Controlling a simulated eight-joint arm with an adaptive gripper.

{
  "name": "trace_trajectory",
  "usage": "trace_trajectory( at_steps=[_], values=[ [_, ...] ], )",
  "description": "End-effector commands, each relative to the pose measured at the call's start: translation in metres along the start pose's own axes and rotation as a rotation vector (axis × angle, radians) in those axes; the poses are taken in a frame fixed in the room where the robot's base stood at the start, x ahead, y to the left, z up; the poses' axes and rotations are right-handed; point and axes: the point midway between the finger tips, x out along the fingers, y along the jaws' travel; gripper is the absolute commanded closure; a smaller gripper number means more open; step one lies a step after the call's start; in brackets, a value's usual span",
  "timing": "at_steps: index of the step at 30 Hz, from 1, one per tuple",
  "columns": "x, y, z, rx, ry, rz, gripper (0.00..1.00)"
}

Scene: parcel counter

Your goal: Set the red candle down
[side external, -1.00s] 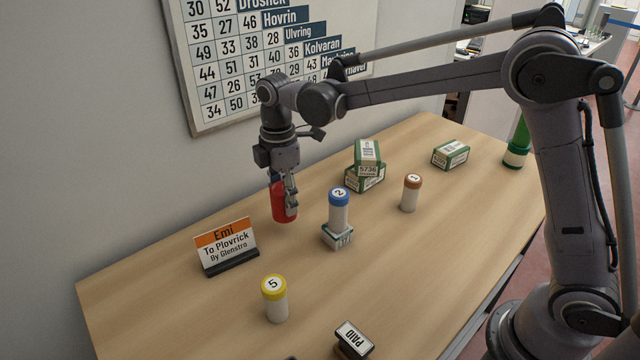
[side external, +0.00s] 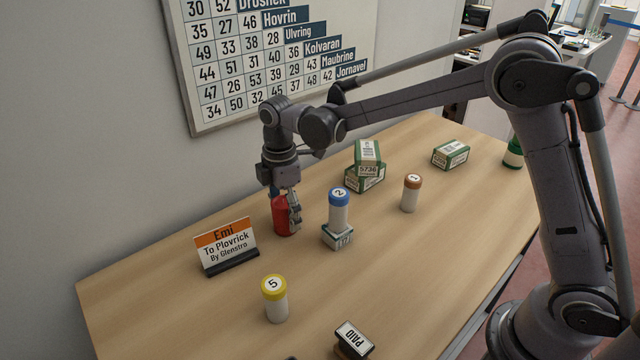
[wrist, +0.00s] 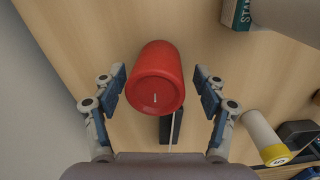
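The red candle (side external: 282,222) stands upright on the wooden counter (side external: 195,304), behind and right of the name sign. In the wrist view the candle (wrist: 154,88) lies between the two finger pads, and its wick shows on top. My gripper (side external: 287,206) is around the upper part of the candle from above. In the wrist view my gripper (wrist: 160,92) is open, with a gap on each side of the candle. The candle's base looks to rest on the counter.
The sign (side external: 227,243) stands close at the left front. A blue-capped tube (side external: 339,211) on a small box (side external: 338,237) is close on the right. A yellow-capped tube (side external: 275,299) and PAID stamp (side external: 354,340) are in front. Green-white boxes (side external: 366,172) lie behind.

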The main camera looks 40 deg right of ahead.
Motion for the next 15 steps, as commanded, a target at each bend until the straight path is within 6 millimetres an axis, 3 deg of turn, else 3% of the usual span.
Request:
trace_trajectory(
  at_steps=[8,15],
  values=[
    [-0.009,0.0,0.0,0.0,0.0,0.0,0.28],
    [-0.049,0.0,0.0,0.0,0.0,0.0,0.28]
  ],
)
